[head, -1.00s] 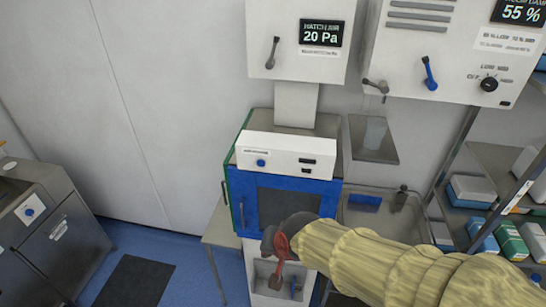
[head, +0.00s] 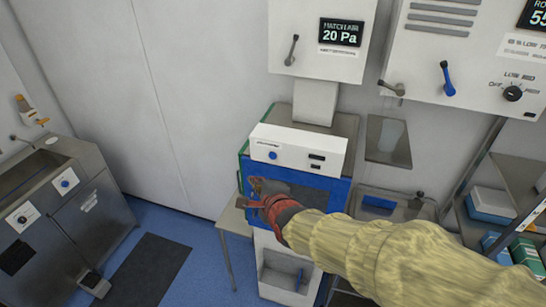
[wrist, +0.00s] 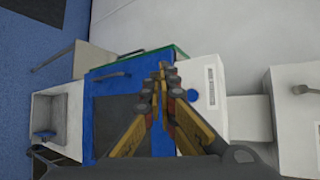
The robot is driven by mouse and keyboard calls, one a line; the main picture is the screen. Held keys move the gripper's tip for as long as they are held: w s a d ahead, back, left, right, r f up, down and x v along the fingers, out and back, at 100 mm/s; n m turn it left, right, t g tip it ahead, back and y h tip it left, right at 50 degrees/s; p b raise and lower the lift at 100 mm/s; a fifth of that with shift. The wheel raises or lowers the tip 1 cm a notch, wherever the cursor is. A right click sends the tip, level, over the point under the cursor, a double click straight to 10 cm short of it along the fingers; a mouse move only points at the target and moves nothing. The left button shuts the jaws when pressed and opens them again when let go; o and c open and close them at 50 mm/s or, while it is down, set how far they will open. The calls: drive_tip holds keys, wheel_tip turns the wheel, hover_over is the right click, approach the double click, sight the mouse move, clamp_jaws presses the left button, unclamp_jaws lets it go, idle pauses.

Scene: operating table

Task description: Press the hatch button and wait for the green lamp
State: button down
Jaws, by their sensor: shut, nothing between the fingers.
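The hatch has a blue door (head: 328,190) with a dark window and a white control panel (head: 297,140) above it. A round blue button (head: 273,155) sits at the panel's left, and two small dark windows sit at its right. No green light shows there. My gripper (head: 251,192) is shut and empty, in front of the door's upper left part and below the button in the head view. In the wrist view, my gripper's fingertips (wrist: 168,72) are together, just left of the blue button (wrist: 193,96). A gap or contact cannot be judged.
A wall box (head: 322,50) reading 20 Pa hangs above the hatch, with a grey lever. Another box (head: 465,45) with a blue lever and knob is at right. A steel cabinet (head: 60,215) stands at left. Blue floor between is mostly clear, with a dark mat (head: 152,275).

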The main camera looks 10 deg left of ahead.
sight(273, 156)
drive_tip(key=shift+w+d+p, duration=0.15)
drive_tip(key=shift+w+p, duration=0.85)
drive_tip(key=shift+w, duration=1.2)
drive_tip(key=shift+w+d+p, duration=0.15)
drive_tip(key=shift+w+p, duration=0.8)
drive_tip(key=shift+w, duration=1.25)
drive_tip(key=shift+w+p, duration=0.3)
drive_tip(key=shift+w, duration=0.1)
drive_tip(key=shift+w+d, duration=0.1)
drive_tip(key=shift+w, duration=0.25)
drive_tip(key=shift+s, duration=0.8)
